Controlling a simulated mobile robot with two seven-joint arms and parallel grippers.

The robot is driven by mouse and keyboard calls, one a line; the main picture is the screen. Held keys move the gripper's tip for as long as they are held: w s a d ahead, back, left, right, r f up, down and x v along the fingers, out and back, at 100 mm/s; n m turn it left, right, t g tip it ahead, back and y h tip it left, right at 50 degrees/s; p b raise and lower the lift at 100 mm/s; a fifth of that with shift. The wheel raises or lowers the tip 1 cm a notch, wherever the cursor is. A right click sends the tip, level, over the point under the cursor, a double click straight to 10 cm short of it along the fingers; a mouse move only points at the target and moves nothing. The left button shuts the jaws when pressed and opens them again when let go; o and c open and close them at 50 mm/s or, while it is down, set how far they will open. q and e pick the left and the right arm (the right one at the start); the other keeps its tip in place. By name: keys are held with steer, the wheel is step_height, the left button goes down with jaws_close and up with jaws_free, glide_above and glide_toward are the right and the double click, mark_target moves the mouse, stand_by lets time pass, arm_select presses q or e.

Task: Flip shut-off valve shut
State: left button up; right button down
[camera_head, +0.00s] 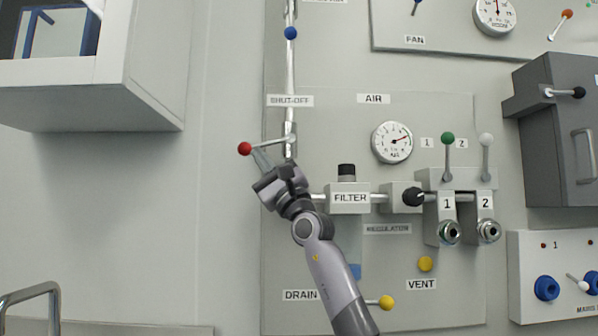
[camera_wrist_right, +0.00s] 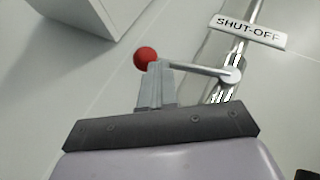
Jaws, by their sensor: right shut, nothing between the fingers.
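The shut-off valve's lever has a red ball knob (camera_head: 245,148) and a thin metal rod. The lever sticks out to the left from the vertical pipe (camera_head: 290,90), below the SHUT-OFF label (camera_head: 289,101), tilted slightly with the knob end lower. My right gripper (camera_head: 262,158) is shut and empty, with its fingertips just below the lever near the knob. In the right wrist view the red knob (camera_wrist_right: 145,58) is just left of the fingertips (camera_wrist_right: 157,72), which overlap the rod. I cannot tell whether they touch it. My left gripper is not in view.
A white cabinet (camera_head: 150,70) juts out at the upper left. A filter block (camera_head: 349,198), an air gauge (camera_head: 392,142) and green and white levers (camera_head: 447,140) sit to the right on the panel. A metal rail (camera_head: 35,292) is at the lower left.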

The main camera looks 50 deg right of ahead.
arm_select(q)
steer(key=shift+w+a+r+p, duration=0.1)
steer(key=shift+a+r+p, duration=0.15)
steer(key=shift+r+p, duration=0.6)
arm_select(e)
steer(key=shift+w+a+r+m+h, duration=0.15)
steer(key=shift+w+r+m+h, duration=0.1)
steer(key=shift+r+m+h, duration=0.25)
steer(key=shift+w+a+r+m+h, duration=0.2)
steer(key=shift+r+m+h, duration=0.1)
steer(key=shift+r, duration=0.25)
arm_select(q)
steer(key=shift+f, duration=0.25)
arm_select(e)
steer(key=shift+d, duration=0.1)
arm_select(q)
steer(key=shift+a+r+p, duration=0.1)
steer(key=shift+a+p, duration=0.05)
steer(key=shift+p, duration=0.2)
arm_select(e)
steer(key=shift+s+r, duration=0.15)
steer(key=shift+r, duration=0.1)
arm_select(q)
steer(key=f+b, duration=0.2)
steer(key=b, duration=0.1)
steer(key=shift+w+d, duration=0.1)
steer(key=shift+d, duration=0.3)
arm_select(e)
steer(key=v, duration=0.7)
steer(key=shift+f, duration=0.45)
